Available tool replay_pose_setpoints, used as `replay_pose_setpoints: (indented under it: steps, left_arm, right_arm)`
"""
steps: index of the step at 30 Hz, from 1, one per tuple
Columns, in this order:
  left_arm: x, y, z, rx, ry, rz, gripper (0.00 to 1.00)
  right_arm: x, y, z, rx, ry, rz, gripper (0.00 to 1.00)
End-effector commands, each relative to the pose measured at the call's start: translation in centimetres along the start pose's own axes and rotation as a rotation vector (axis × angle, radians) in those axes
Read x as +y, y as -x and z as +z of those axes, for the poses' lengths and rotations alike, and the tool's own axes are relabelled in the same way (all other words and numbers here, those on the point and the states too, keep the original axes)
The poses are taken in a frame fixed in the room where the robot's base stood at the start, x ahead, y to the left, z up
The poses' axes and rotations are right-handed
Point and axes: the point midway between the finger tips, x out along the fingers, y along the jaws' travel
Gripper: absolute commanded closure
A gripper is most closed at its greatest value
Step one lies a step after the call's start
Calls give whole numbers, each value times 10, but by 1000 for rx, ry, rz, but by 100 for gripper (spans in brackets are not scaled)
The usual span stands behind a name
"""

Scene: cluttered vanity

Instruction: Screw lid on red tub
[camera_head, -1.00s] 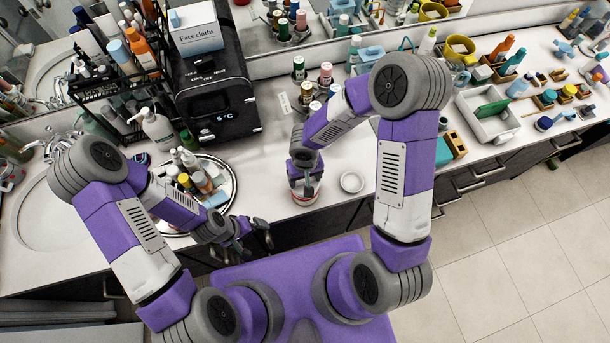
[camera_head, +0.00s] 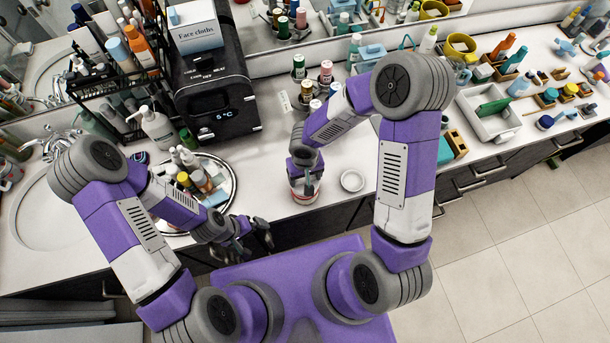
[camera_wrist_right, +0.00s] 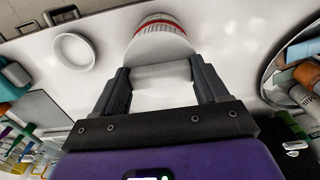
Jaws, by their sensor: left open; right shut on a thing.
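The red tub (camera_head: 304,197), white with a red band, stands near the counter's front edge in the head view. My right gripper (camera_head: 308,182) comes down on it from behind, its fingers on either side and shut on it. In the right wrist view the tub (camera_wrist_right: 162,40) shows its red band and ridged white wall beyond the fingers (camera_wrist_right: 160,88). A shallow round white disc, which looks like the lid (camera_head: 352,181), lies flat on the counter just right of the tub; it also shows in the wrist view (camera_wrist_right: 73,50). My left gripper (camera_head: 258,242) is open and empty by the counter edge.
A round mirrored tray (camera_head: 229,178) with several bottles is left of the tub. Small bottles (camera_head: 305,92) stand behind my right gripper. A black appliance (camera_head: 222,90) and white soap dispenser (camera_head: 158,128) are further left. The counter around the disc is clear.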

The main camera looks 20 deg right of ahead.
Motion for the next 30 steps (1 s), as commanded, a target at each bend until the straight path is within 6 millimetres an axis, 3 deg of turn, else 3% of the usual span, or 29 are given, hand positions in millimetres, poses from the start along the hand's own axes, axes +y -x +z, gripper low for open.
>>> replay_pose_setpoints:
  steps: [30]
  left_arm:
    - [-4, -10, 0, 0, 0, 0, 0]
  right_arm:
    - [0, -6, 0, 1, 0, 0, 60]
